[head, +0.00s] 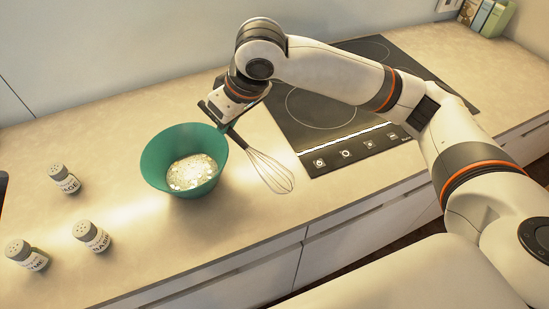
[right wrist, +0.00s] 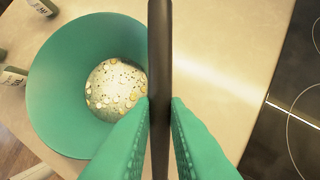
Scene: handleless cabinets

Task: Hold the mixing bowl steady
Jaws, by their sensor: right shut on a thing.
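The mixing bowl (head: 156,158) is green and stands upright on the counter, with a pale, flaky mix (head: 192,172) inside. It also shows at the left of the right wrist view (right wrist: 62,88). My right gripper (head: 222,112) is just right of and above the bowl's far right rim. Its green fingers (right wrist: 160,104) are shut on the dark handle of a whisk (right wrist: 160,45). The whisk's wire loops (head: 268,172) hang tilted to the right of the bowl, outside it. No gripper is seen holding the bowl. My left gripper is not in view.
Three seasoning jars (head: 64,178) (head: 92,236) (head: 26,254) stand left of the bowl. A black cooktop (head: 318,112) lies to the right. The counter's front edge runs below, above white drawers (head: 345,235). Books (head: 486,16) stand at the far right corner.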

